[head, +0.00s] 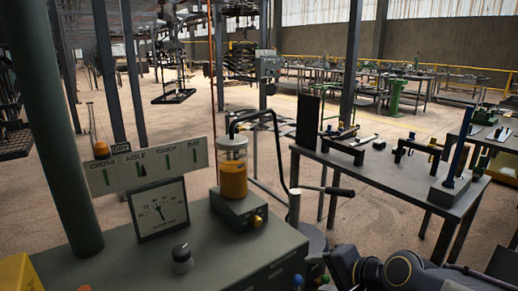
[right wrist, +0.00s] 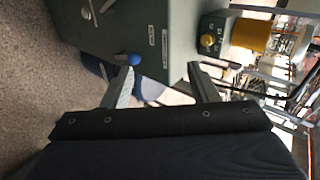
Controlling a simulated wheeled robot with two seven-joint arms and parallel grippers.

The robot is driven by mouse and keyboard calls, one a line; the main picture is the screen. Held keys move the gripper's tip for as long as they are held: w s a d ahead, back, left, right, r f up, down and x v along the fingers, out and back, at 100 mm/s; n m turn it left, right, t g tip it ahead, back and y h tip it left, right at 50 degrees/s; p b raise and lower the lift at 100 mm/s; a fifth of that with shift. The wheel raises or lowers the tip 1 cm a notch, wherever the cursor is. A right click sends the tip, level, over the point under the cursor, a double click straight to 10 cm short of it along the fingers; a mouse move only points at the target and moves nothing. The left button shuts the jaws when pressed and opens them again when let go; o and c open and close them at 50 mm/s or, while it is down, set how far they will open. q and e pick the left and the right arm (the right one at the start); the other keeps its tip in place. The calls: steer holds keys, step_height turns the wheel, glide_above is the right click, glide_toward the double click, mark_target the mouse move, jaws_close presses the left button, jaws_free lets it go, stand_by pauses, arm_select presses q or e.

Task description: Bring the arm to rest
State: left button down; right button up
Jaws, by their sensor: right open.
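My right gripper (right wrist: 159,80) is open in the right wrist view, with two grey fingers set wide apart and no object held between them. Beyond the fingers is the grey-green cabinet (right wrist: 135,30), with a blue knob (right wrist: 134,59) close to the left fingertip. I cannot tell whether the finger touches it. In the head view my right arm (head: 400,270) is dark and low at the bottom right, beside the cabinet's right end. The right fingertips are hard to make out there. My left gripper is not in view.
The cabinet top (head: 110,265) carries a dial gauge (head: 159,208), a black knob (head: 182,258) and a jar of amber liquid (head: 233,175). A lever (head: 328,190) stands right of it. A workbench (head: 400,175) with tools lies beyond.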

steer(key=s+d+f+n+g+h, duration=0.1)
steer(key=s+d+f+n, duration=0.15)
steer(key=s, duration=0.45)
steer(key=s+d+f+n+g, duration=0.1)
steer(key=s+d+f+n, duration=0.15)
steer(key=s, duration=0.45)
steer(key=s+d+f+n+g+h, duration=0.1)
steer(key=s+d+n, duration=0.1)
steer(key=s+n, duration=0.35)
step_height(320, 180, up, 14)
steer(key=s+m+p, duration=0.1)
steer(key=p, duration=1.3)
steer(key=shift+s+f+m, duration=0.15)
steer(key=shift+s+m, duration=0.05)
steer(key=shift+m, duration=0.15)
steer(key=shift+d, duration=0.1)
